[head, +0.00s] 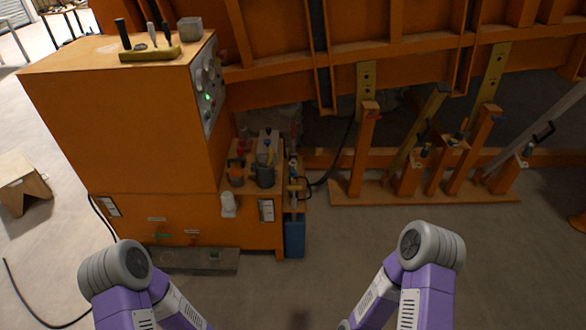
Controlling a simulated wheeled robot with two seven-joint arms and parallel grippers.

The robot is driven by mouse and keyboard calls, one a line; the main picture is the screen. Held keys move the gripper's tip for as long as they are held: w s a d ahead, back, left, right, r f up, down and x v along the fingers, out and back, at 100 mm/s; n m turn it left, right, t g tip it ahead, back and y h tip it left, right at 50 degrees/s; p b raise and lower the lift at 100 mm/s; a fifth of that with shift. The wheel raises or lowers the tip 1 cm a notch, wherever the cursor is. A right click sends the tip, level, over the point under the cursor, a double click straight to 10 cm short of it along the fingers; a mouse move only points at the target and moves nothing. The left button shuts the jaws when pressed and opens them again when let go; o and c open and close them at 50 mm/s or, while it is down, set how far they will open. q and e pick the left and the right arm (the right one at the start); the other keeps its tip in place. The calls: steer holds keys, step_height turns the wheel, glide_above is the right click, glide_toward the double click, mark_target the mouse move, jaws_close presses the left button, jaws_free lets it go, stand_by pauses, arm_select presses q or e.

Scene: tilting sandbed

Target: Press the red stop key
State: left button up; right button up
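A grey control panel (199,98) is set on the right-hand face of the orange cabinet (120,125), seen at a steep angle. The red stop key is too small and too slanted for me to pick out with certainty. My left and right arms come in at the bottom of the view, well below and in front of the cabinet. Both bend down out of the picture, so neither gripper shows.
Hand tools in a yellow holder (150,53) and a grey block (189,28) sit on the cabinet top. Bottles and tools stand on a shelf at its right. A large orange frame with posts (357,150) fills the right. A wooden stool (22,180) stands left. Floor between is clear.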

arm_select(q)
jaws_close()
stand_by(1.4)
